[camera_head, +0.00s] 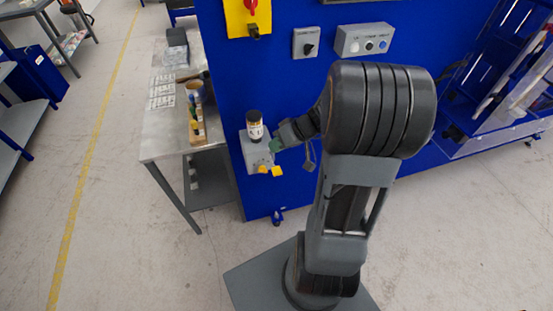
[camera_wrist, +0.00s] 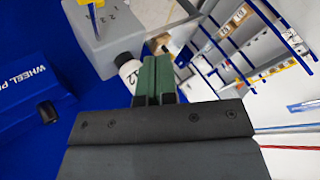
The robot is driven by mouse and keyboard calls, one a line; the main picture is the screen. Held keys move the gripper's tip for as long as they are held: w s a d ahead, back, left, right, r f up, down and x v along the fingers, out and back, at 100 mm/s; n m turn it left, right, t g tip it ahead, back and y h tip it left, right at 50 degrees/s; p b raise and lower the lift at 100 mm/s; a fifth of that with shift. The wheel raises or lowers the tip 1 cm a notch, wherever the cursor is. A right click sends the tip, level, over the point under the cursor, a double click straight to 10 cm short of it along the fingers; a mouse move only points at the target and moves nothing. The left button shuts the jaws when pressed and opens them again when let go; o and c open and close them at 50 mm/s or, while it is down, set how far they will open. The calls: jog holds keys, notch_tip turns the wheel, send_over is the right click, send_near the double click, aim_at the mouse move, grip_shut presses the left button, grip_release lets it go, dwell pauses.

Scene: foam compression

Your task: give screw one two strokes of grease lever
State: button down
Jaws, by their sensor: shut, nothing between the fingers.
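The grease unit is a grey box (camera_head: 256,150) on the side of the blue cabinet in the head view. A black-capped jar (camera_head: 254,124) stands upright on it, and two yellow levers (camera_head: 277,171) stick out at its lower front. In the wrist view the grey box (camera_wrist: 105,40) is at the upper left, with small digits and one yellow lever (camera_wrist: 95,18). The white jar (camera_wrist: 129,72) is partly hidden behind my fingers. My gripper (camera_head: 276,146) is shut and empty close to the box's right side; its green fingers show in the wrist view (camera_wrist: 158,75). I cannot tell whether they touch it.
The blue cabinet (camera_head: 225,70) carries a red switch on a yellow plate (camera_head: 248,16), a black-knob box (camera_head: 306,42) and a button box (camera_head: 364,39). A metal workbench (camera_head: 160,140) with small items stands left.

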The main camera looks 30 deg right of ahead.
jog(key=shift+w+d+r, duration=0.15)
jog(key=shift+d, duration=0.15)
jog(key=b, duration=0.3)
send_over(278, 169)
notch_tip(278, 169, down, 7)
jog(key=shift+f+b, duration=0.9)
jog(key=shift+b, duration=0.45)
